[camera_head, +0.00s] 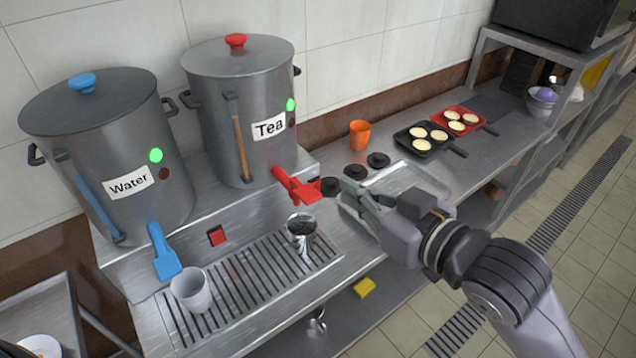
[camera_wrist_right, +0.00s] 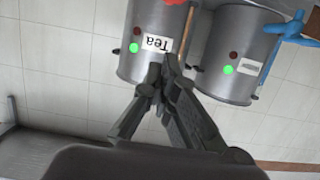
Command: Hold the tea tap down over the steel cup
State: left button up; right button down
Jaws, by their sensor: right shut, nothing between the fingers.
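The tea stockpot (camera_head: 240,105), with a red lid knob and a "Tea" label, stands at the back of the counter. Its red tap (camera_head: 297,187) sticks out at the base toward the front right. The steel cup (camera_head: 301,237) stands on the slotted drip tray (camera_head: 250,270) below the tap. My right gripper (camera_head: 352,192) is shut and empty, a little to the right of the tap, with a visible gap. In the right wrist view the fingers (camera_wrist_right: 162,82) meet in front of the upside-down tea stockpot (camera_wrist_right: 150,60). My left gripper is out of view.
The water stockpot (camera_head: 108,150), with its blue tap (camera_head: 163,252), stands to the left. A white cup (camera_head: 191,290) is on the drip tray's left. An orange cup (camera_head: 359,134) and pans (camera_head: 428,140) are behind my right gripper. A yellow sponge-like block (camera_head: 364,288) lies below.

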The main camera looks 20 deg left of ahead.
jog(key=p, duration=0.3)
send_over(303, 191)
jog(key=s+d, duration=0.1)
jog(key=d, duration=0.2)
notch_tip(303, 191, down, 2)
notch_tip(303, 191, down, 4)
jog(key=shift+s+d+f, duration=0.15)
jog(key=shift+f, duration=0.05)
